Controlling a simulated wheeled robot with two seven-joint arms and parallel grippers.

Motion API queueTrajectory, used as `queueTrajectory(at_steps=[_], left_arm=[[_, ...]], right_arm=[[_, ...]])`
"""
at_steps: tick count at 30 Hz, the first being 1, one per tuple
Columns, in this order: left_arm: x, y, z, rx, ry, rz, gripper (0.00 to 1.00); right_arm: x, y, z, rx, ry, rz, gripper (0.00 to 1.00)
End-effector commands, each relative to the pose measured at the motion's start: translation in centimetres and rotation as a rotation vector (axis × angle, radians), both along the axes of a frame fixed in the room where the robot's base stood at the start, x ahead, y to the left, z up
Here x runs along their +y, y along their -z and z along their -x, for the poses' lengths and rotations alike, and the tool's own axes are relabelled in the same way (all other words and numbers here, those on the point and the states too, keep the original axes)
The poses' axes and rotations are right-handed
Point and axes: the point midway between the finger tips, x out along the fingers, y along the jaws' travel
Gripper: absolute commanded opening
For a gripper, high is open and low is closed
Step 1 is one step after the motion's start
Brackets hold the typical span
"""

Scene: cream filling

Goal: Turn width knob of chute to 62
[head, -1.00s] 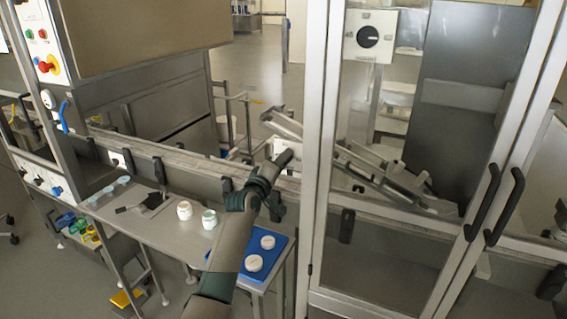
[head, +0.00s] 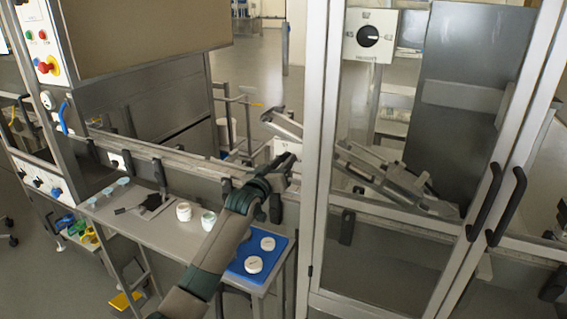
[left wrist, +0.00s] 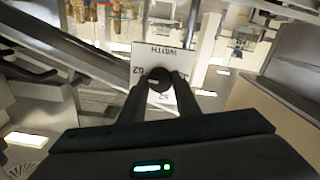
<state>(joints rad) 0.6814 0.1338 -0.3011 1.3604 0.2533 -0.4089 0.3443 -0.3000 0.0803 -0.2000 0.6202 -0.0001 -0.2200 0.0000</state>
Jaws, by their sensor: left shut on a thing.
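The width knob (left wrist: 159,80) of the chute is small, round and black. It sits on a white plate (left wrist: 150,53) lettered WIDTH, with numbers around the knob. In the left wrist view a 62 mark shows at the left of the knob; the knob's exact setting is hard to read. My left gripper (left wrist: 158,87) is shut on the knob, one finger on each side. In the head view my left gripper (head: 284,161) reaches the white plate (head: 289,147) beside the chute (head: 283,124) and hides the knob. My right gripper is in neither view.
A glass door frame (head: 315,150) stands just right of my left gripper. Behind the glass is a panel with a large black dial (head: 368,36). A conveyor rail (head: 190,160) runs left. Below are white jars (head: 184,211) and a blue tray (head: 237,265).

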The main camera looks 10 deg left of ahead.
Motion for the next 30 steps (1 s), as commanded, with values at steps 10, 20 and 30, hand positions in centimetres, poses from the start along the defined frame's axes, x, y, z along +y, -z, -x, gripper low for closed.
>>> queueTrajectory(at_steps=[10,20,30], left_arm=[[-0.04,0.34,0.03,-0.024,0.0,-0.11,0.07],[-0.04,0.35,0.03,-0.025,0.001,-0.116,0.07],[-0.03,0.18,0.02,-0.027,0.001,-0.114,0.48]], right_arm=[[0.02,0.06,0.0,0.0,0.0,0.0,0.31],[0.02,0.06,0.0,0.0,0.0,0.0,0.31],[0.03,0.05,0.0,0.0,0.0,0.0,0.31]])
